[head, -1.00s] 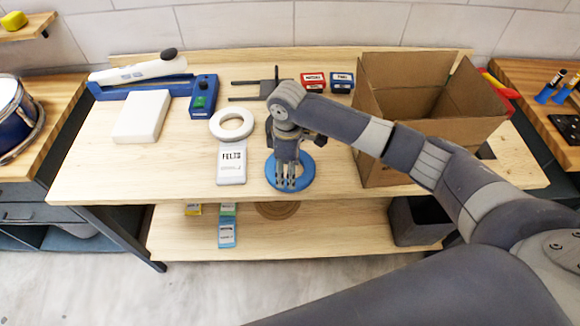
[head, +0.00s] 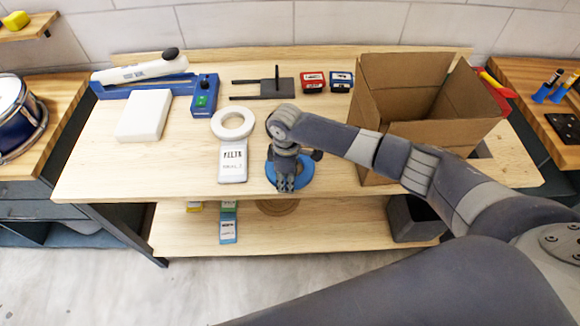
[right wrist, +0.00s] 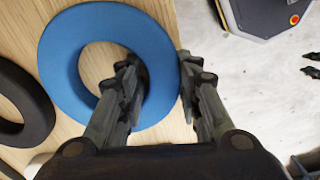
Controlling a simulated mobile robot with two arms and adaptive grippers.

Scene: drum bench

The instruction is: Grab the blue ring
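The blue ring (head: 303,176) lies flat on the upper wooden bench top, near its front edge. My right gripper (head: 284,186) points down at the ring's near side and hides part of it. In the right wrist view the fingers of the right gripper (right wrist: 162,85) straddle the band of the blue ring (right wrist: 65,62). One finger is inside the hole, the other is at the outer edge. Both pads appear to touch the band, so the gripper looks shut on it.
A white ring (head: 217,126) and a white label card (head: 232,160) lie left of the blue ring. An open cardboard box (head: 385,135) stands to the right, beneath my forearm. A dark ring (right wrist: 40,110) lies near the blue ring in the wrist view.

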